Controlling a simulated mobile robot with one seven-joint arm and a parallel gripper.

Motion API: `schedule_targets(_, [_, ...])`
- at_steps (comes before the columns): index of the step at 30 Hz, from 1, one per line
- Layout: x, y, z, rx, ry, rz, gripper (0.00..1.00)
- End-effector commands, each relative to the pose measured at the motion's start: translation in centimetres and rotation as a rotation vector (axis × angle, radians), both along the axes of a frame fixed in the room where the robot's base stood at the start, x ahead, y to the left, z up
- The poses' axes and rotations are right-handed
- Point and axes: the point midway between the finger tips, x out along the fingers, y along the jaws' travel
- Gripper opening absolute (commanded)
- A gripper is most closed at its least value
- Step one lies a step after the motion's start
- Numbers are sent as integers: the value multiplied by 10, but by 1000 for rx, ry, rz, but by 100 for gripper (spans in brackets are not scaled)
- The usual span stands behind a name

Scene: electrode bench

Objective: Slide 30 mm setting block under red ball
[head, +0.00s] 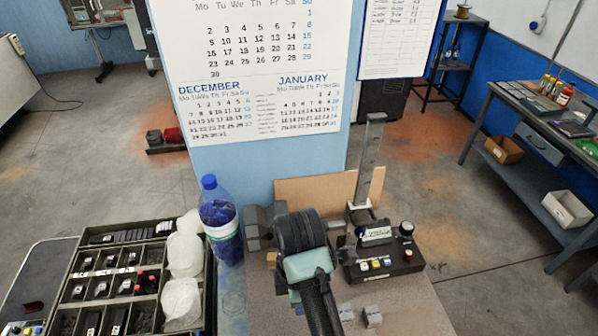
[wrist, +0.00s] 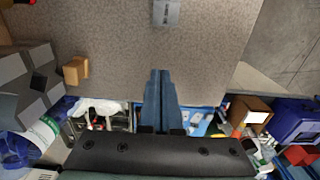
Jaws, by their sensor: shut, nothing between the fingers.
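Two small grey metal blocks, a left one (head: 346,312) and a right one (head: 372,316), sit on the bench top near the bottom of the head view. A grey block with dark marking (wrist: 166,12) shows at the top edge of the wrist view. I cannot read which is the 30 mm setting block. I cannot clearly make out the red ball; a small red patch shows at the wrist view's upper left edge. My gripper (wrist: 160,72) is shut and empty, its blue fingers together, apart from the marked block. My arm hides its fingers in the head view.
A grey stand with a tall column (head: 368,160) stands behind a black control box (head: 385,262). Grey angular blocks (wrist: 25,82) and a small wooden block (wrist: 76,70) lie left. A bottle (head: 222,220) and a compartment tray (head: 85,232) are further left. Bench between is clear.

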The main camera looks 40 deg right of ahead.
Motion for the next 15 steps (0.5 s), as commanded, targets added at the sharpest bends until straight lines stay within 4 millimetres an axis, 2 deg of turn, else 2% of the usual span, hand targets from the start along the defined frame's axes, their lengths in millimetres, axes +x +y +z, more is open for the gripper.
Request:
schedule_targets(1, [0,0,-15,0,0,1,0])
schedule_targets(3, [0,0,-24,-1,-1,1,0])
schedule_targets(14, [-1,1,-72,2,2,1,0])
schedule_targets(15, [-5,-7,-67,1,1,-5,0])
